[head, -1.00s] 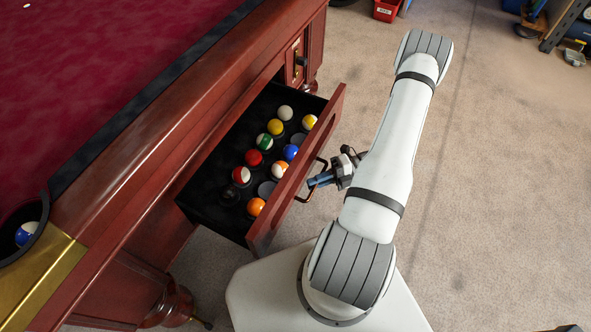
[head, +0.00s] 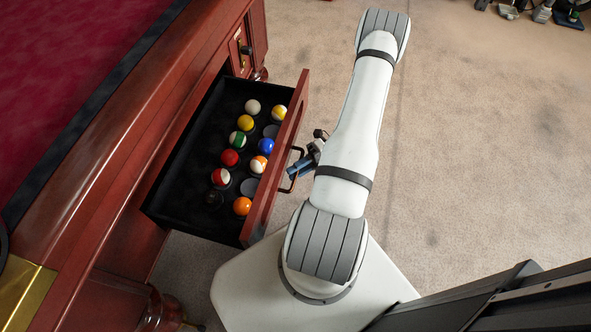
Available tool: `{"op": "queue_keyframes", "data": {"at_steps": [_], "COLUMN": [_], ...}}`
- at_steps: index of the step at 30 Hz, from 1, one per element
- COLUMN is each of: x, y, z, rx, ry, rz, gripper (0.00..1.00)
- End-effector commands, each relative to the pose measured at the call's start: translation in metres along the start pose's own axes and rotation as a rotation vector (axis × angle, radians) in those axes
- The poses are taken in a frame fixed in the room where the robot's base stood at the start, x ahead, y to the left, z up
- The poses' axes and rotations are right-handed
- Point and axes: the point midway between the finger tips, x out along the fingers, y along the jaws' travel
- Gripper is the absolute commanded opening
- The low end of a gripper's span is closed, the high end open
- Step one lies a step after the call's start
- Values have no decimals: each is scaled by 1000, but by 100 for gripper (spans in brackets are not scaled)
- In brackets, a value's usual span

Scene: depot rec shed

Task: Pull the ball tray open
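The ball tray (head: 170,193) is a drawer with a black inside and a red wooden front, standing well out from the side of the pool table (head: 130,130). Several pool balls sit in it, towards the front. Its dark bar handle (head: 299,151) is on the outer face of the front. My gripper (head: 294,170), with blue fingers, is at the handle and appears shut on it. The fingertips are small and partly hidden by the handle and my wrist, so the exact grip is hard to see.
Open carpet (head: 470,150) lies to the right of my arm. Several small items (head: 540,12) are on the floor at the top right. A dark metal frame crosses the bottom right corner. A table leg (head: 160,312) stands below the tray.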

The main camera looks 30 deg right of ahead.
Motion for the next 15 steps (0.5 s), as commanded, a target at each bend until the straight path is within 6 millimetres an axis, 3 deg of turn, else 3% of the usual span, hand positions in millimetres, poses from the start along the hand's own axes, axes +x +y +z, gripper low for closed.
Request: {"op": "queue_keyframes", "data": {"at_steps": [3,11,15], "x": [0,-1,-15], "y": [0,0,1], "z": [0,0,1], "rx": [0,-1,-2], "ry": [0,0,-3], "rz": [0,0,0], "gripper": [32,32,32]}}
